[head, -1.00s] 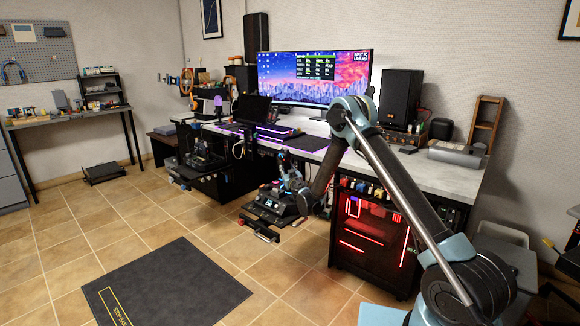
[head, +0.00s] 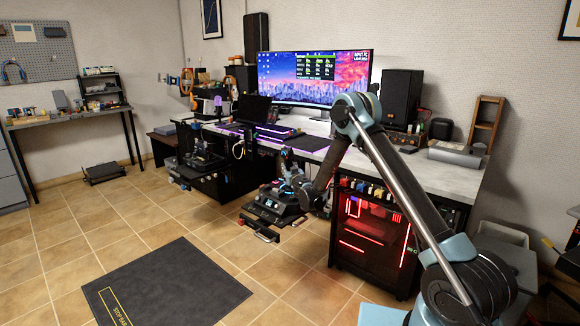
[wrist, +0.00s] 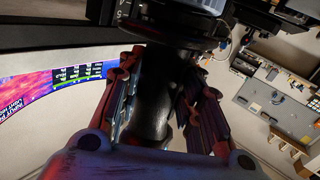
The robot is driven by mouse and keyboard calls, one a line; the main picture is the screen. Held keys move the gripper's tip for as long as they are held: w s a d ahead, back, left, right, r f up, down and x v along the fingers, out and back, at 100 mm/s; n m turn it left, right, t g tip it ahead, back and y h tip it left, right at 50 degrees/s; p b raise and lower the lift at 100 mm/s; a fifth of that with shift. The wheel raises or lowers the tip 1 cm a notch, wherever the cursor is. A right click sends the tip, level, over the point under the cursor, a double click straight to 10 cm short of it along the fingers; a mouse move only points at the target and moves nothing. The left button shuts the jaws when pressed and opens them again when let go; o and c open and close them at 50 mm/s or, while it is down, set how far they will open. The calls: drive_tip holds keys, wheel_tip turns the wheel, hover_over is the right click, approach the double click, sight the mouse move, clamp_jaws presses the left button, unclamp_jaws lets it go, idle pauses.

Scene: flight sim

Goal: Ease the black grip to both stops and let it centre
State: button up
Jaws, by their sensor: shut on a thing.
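The black grip (wrist: 154,122) is a dark, smooth, rounded handle between my jaws in the wrist view. My gripper (wrist: 160,80) is shut on it, with red-and-grey fingers on both sides. In the head view the grip (head: 287,160) stands up from its black base unit (head: 272,206) at the desk's front edge. My gripper (head: 296,182) is against it from the right, and my arm partly covers it. The exact tilt of the grip is hard to tell. The monitor (head: 315,72) shows a dark panel with green and white text too small to read.
The desk (head: 440,175) carries a keyboard, speakers and a grey box. A red-lit computer case (head: 370,235) stands under it, right of my gripper. A second black unit (head: 203,158) is at the left. A dark mat (head: 170,285) lies on the open tiled floor.

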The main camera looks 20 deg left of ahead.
drive_tip(key=shift+w+d, duration=0.2)
drive_tip(key=shift+w, duration=0.15)
drive_tip(key=shift+w+d+r+m+g, duration=0.1)
drive_tip(key=shift+w+d+m+g, duration=0.15)
drive_tip(key=shift+w+m+g, duration=0.25)
idle(0.4)
drive_tip(key=o, duration=1.2)
drive_tip(key=shift+c, duration=0.2)
drive_tip(key=shift+a, duration=0.1)
drive_tip(key=f+v, duration=0.1)
drive_tip(key=v, duration=0.8)
drive_tip(key=shift+r, duration=0.45)
drive_tip(key=shift+s, duration=0.1)
